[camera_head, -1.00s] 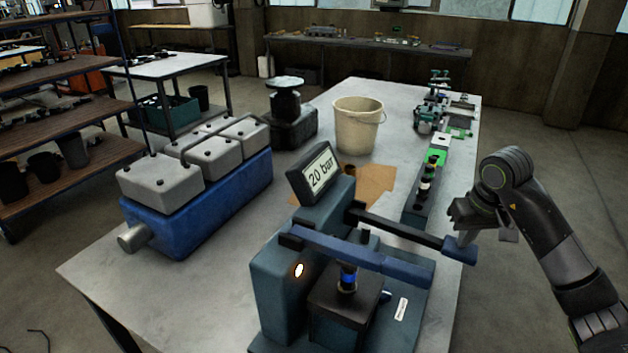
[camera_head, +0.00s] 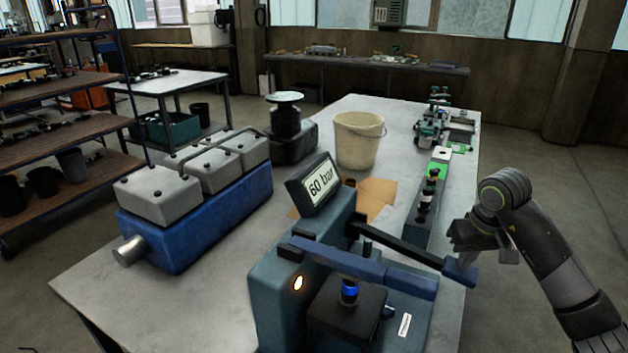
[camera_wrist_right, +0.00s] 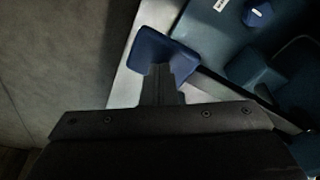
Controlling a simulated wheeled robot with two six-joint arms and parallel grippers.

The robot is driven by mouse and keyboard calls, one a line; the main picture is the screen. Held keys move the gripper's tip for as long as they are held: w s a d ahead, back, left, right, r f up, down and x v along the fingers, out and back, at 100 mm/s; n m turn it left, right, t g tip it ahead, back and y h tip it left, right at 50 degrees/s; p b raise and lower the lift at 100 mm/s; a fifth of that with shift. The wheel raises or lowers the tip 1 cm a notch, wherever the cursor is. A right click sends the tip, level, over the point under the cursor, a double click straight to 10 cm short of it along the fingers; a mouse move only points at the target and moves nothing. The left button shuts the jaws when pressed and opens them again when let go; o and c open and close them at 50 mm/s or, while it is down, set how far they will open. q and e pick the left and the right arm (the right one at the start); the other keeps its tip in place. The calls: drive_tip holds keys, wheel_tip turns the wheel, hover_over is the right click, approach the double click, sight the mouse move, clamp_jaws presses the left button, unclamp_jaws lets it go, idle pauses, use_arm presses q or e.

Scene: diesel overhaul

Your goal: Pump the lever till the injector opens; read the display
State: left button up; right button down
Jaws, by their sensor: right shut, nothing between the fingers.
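My right gripper (camera_head: 474,246) is shut and empty, just above the handle. In the right wrist view the fingers (camera_wrist_right: 163,84) overlap the edge of the blue handle (camera_wrist_right: 152,48); I cannot tell if they touch. An injector with a blue band (camera_head: 349,290) sits in the tester's dark block, under a blue bar. My left gripper is not in view.
A blue engine part with grey covers (camera_head: 200,205) is on the left of the bench (camera_head: 100,288). A bucket (camera_head: 358,142), brown paper (camera_head: 376,192) and a narrow rack (camera_head: 421,222) lie behind the tester. Open floor is on the right.

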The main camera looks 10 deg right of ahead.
drive_tip(key=r+p, duration=0.1)
drive_tip(key=r, duration=0.1)
drive_tip(key=r+p, duration=0.3)
drive_tip(key=r, duration=0.1)
drive_tip(key=shift+s+d+r+p, duration=0.15)
drive_tip(key=shift+s+d+p, duration=0.1)
drive_tip(key=shift+p, duration=0.05)
drive_tip(key=f+b, duration=0.2)
drive_tip(key=f, duration=0.1)
drive_tip(key=f+b, duration=0.2)
drive_tip(key=b, duration=0.1)
drive_tip(key=f+b, duration=0.3)
drive_tip(key=shift+w+a+f, duration=0.2)
drive_tip(key=shift+a+f, duration=0.05)
drive_tip(key=shift+f, duration=0.1)
drive_tip(key=r+p, duration=0.2)
drive_tip(key=r, duration=0.1)
drive_tip(key=r+p, duration=0.2)
drive_tip(key=p, duration=0.1)
drive_tip(key=r+p, duration=0.2)
drive_tip(key=r, duration=0.1)
drive_tip(key=shift+s+d+r+p, duration=0.25)
drive_tip(key=shift+d+r+p, duration=0.05)
drive_tip(key=shift+r, duration=0.05)
drive_tip(key=shift+f, duration=0.1)
drive_tip(key=shift+f, duration=0.1)
